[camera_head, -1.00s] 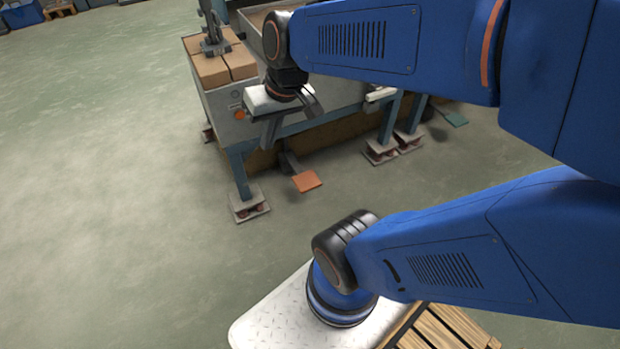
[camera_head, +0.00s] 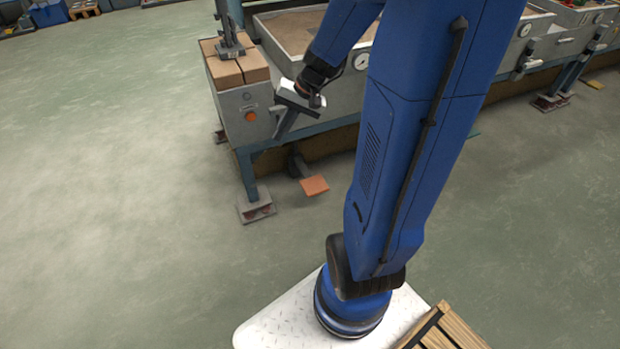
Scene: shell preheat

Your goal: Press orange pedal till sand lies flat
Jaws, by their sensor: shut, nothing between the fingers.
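The orange pedal (camera_head: 314,186) is a small flat plate just above the floor, at the foot of the bench, joined to a dark lever behind it. My gripper (camera_head: 279,137) is shut and empty. In the picture it hangs above and left of the pedal, in front of the bench's front side, apart from the pedal. Sand (camera_head: 292,30) shows as a brown surface in the grey tank (camera_head: 335,92) on the bench. My arm covers part of the tank, and I cannot tell how flat the sand lies.
A grey box with an orange button (camera_head: 251,116) and brown blocks (camera_head: 236,67) on top stands at the bench's left end. A bench leg with a foot block (camera_head: 256,211) stands left of the pedal. More tanks (camera_head: 562,42) stand at right. Open floor lies left.

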